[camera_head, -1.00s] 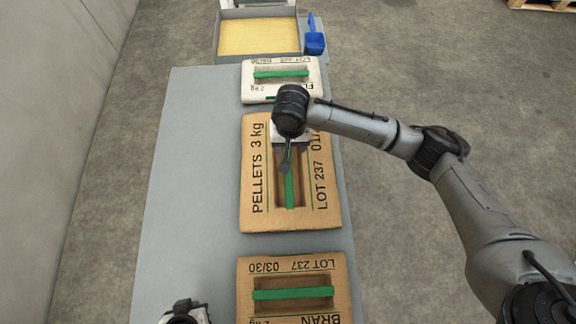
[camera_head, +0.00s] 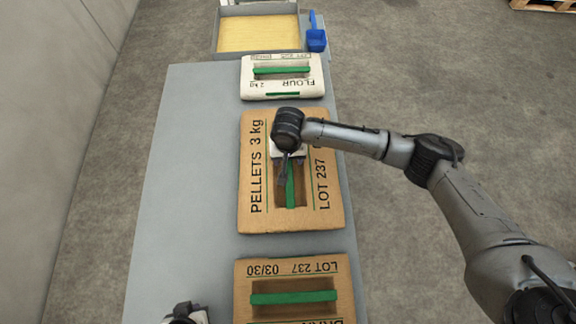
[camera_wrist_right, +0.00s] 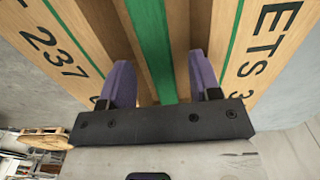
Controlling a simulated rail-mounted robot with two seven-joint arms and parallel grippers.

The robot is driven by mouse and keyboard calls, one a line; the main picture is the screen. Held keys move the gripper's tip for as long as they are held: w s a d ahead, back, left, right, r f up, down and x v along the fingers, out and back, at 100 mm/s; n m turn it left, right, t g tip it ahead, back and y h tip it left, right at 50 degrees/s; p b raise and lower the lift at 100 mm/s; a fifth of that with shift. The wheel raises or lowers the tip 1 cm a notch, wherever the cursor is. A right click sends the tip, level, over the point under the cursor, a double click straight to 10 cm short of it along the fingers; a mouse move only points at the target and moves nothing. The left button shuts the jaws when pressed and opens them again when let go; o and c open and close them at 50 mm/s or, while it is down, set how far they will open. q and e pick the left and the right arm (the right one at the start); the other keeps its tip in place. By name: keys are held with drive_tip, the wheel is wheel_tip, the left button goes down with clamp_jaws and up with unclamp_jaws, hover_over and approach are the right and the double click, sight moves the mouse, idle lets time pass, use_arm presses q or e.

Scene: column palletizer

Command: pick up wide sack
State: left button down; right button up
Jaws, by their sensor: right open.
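A wide brown sack (camera_head: 258,215) printed "PELLETS 3 kg" lies flat on the grey table, with a green strap handle lengthwise over a recess in its middle. My right gripper (camera_head: 291,176) is over this recess. In the right wrist view its purple fingers (camera_wrist_right: 160,78) are open, one on each side of the green strap (camera_wrist_right: 153,40), with gaps between. I cannot tell exactly how deep the fingertips are. Part of my left gripper (camera_head: 186,316) shows at the bottom edge; its fingers are not clear.
A white flour sack (camera_head: 310,86) lies beyond the wide sack, and a brown sack (camera_head: 290,267) marked LOT 237 03/30 lies nearer. A shallow tray (camera_head: 217,38) and a blue scoop (camera_head: 316,40) are at the far end. The table's left side (camera_head: 190,150) is clear.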

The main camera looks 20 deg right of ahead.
drive_tip(key=shift+f, duration=0.5)
drive_tip(key=shift+c, duration=0.2)
clamp_jaws()
drive_tip(key=shift+w+r, duration=0.15)
drive_tip(key=shift+r, duration=0.2)
